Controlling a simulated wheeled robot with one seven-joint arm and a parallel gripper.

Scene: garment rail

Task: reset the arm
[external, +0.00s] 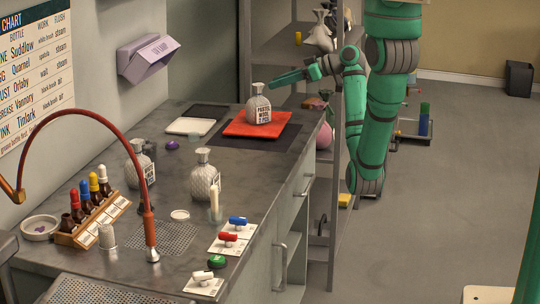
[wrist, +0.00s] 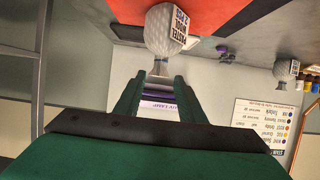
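My gripper (external: 279,80) reaches left over the counter, near the top of a textured grey bottle (external: 258,106) with a white label. The bottle stands upright on a red mat (external: 238,126). In the wrist view, which is upside down, the two green fingers of my gripper (wrist: 159,80) are apart, with a visible gap between them. The neck of the bottle (wrist: 165,35) shows between the fingertips; I cannot tell whether it is beyond them or level with them. No contact with the bottle is visible.
Two more bottles (external: 206,178) stand nearer on the counter. A dropper rack (external: 92,215), a curved red hose (external: 149,225) and pill cards (external: 232,235) fill its front. A metal shelf rack (external: 345,120) stands close beside my arm. The floor (external: 440,200) at right is largely clear.

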